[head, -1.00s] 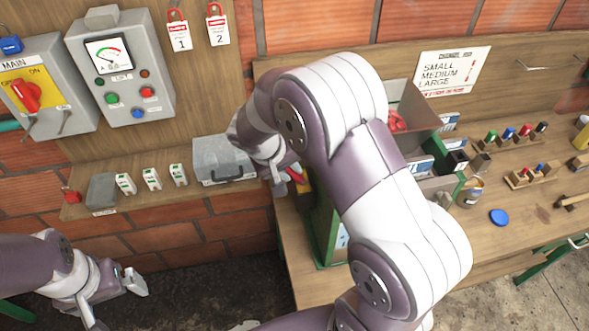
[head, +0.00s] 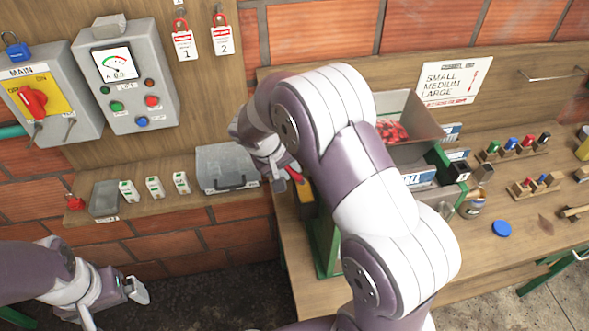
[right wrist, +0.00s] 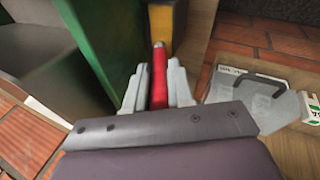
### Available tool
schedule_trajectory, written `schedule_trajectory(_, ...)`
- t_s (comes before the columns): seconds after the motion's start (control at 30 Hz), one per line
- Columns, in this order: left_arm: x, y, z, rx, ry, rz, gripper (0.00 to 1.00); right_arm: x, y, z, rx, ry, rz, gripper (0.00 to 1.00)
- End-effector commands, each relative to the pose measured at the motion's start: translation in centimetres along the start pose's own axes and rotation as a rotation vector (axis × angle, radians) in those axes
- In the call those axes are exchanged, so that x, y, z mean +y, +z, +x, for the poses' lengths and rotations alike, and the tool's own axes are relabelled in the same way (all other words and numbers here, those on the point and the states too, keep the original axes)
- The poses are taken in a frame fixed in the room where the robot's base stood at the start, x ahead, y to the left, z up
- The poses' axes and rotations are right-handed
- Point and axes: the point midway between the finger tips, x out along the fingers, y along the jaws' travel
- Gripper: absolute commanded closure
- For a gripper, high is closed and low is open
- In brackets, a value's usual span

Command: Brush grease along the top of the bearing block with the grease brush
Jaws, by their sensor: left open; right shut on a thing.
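My right gripper (right wrist: 154,88) is shut on a red handle (right wrist: 159,76), which I take to be the grease brush. The handle points away from the palm, and its bristles are not visible. In the head view, the right gripper (head: 281,172) is beside the green frame, with the red handle (head: 294,174) just showing. A yellow-orange part (right wrist: 168,28) lies beyond the handle tip; I cannot tell whether they touch. I cannot clearly identify the bearing block; my right arm hides much of that area. My left gripper (head: 115,305) is open and empty at the lower left.
A green frame (right wrist: 88,38) stands close beside the right gripper. A grey case (head: 226,168) sits on the wall shelf to its left. An open box with red contents (head: 393,131) is behind my right arm. A blue disc (head: 502,229) lies on the bench.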

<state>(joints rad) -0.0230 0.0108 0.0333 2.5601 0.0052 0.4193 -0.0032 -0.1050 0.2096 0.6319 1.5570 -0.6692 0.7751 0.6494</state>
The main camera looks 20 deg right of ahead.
Motion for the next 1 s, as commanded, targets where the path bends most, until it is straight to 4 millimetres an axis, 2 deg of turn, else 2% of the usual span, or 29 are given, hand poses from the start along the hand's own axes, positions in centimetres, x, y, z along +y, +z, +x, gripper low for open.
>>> schedule_trajectory(0.1, 0.0, 0.0, -0.1, 0.0, 0.0, 0.0, 0.0, 0.2, -0.7, 0.1, 0.0, 0.0, 0.001, 1.0)
schedule_trajectory(0.37, 0.0, 0.0, -0.1, 0.0, 0.0, 0.0, 0.0, 0.2, -0.7, 0.1, 0.0, 0.001, 0.001, 1.0)
schedule_trajectory(0.73, 0.0, 0.1, 0.9, 0.0, 0.0, 0.0, 0.0, -0.2, 1.2, -0.2, 0.001, 0.0, 0.001, 1.0)
schedule_trajectory(1.0, 0.0, 0.1, 0.8, 0.0, 0.0, 0.0, 0.0, -0.2, 1.3, -0.3, 0.0, 0.0, 0.001, 1.0)
